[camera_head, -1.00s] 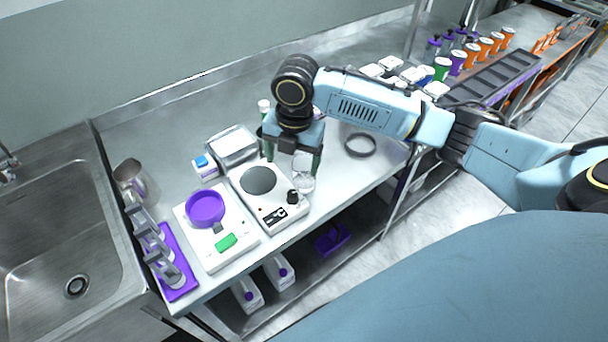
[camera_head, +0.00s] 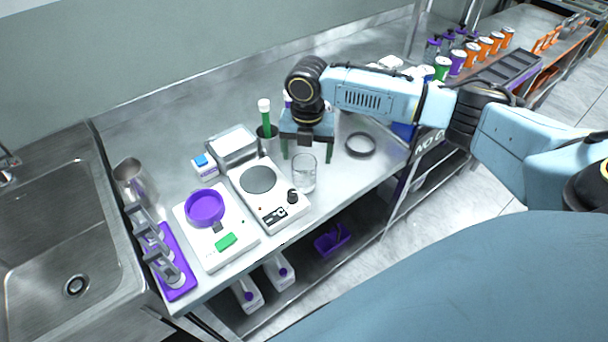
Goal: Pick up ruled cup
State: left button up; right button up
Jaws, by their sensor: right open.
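A clear glass cup (camera_head: 304,174), likely the ruled cup, stands upright on the steel table just right of the white hotplate (camera_head: 270,206). Its markings are too small to make out. My right gripper (camera_head: 307,156) points down with its fingers apart, behind and slightly above the cup in the picture. Whether a finger touches the cup cannot be told. The jaws hold nothing that I can see. My left gripper does not show.
A white scale with a purple dish (camera_head: 205,207) stands left of the hotplate. A green-handled tool (camera_head: 265,116) stands in a dark holder behind it. A black ring (camera_head: 360,144) lies to the right. The sink (camera_head: 50,215) is at far left.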

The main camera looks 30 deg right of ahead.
aim_at(304, 165)
jog(key=f, duration=0.4)
jog(key=shift+a+f, duration=0.25)
jog(key=shift+a, duration=0.1)
jog(key=c, duration=1.1)
jog(key=shift+c, duration=0.2)
jog(key=shift+r, duration=0.15)
